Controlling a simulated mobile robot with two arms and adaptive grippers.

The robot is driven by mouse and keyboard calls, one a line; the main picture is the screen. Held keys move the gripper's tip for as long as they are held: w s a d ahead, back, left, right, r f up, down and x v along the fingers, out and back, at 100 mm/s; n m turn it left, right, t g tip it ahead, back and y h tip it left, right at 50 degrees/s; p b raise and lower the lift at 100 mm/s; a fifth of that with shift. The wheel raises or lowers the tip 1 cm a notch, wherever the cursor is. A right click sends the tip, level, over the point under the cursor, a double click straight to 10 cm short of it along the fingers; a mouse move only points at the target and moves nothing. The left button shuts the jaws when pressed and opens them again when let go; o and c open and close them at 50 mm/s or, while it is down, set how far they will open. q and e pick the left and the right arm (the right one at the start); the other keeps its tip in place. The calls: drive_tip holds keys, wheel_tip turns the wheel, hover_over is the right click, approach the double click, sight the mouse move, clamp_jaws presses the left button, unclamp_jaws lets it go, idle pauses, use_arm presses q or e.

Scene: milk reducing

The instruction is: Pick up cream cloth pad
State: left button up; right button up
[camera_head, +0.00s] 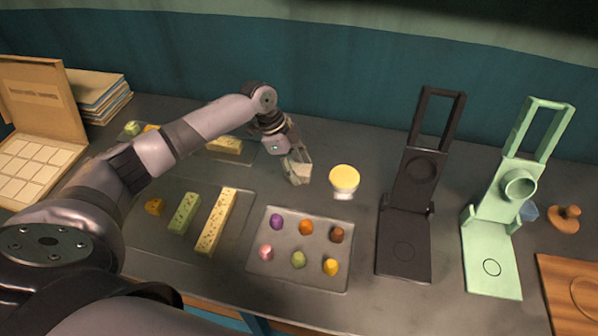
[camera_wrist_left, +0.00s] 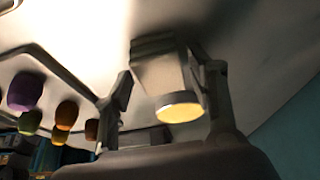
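The cream cloth pad (camera_head: 299,174) shows at the tip of my left gripper (camera_head: 296,165), left of the yellow-topped cup in the head view. In the left wrist view, a pale block with layered edges (camera_wrist_left: 158,70), which looks like the folded pad, sits between the two spread fingers of my left gripper (camera_wrist_left: 165,85). Both fingertips look close to its sides. Whether they press on it, and whether it rests on the table, I cannot tell. My right gripper is not in view.
The yellow-topped cup (camera_head: 344,180) stands just right of the pad. A tray of coloured pieces (camera_head: 256,275) lies in front. A black press (camera_head: 405,225) and a green press (camera_head: 489,235) stand to the right. Another tray (camera_head: 140,240) lies under my left arm.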

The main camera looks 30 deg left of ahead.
sight(297, 169)
use_arm(q)
drive_tip(key=c, duration=0.9)
drive_tip(key=shift+r, duration=0.1)
wheel_tip(297, 169, up, 20)
drive_tip(key=shift+f+b, duration=0.1)
drive_tip(key=shift+b, duration=1.1)
drive_tip(key=o, duration=0.6)
drive_tip(key=c, duration=0.5)
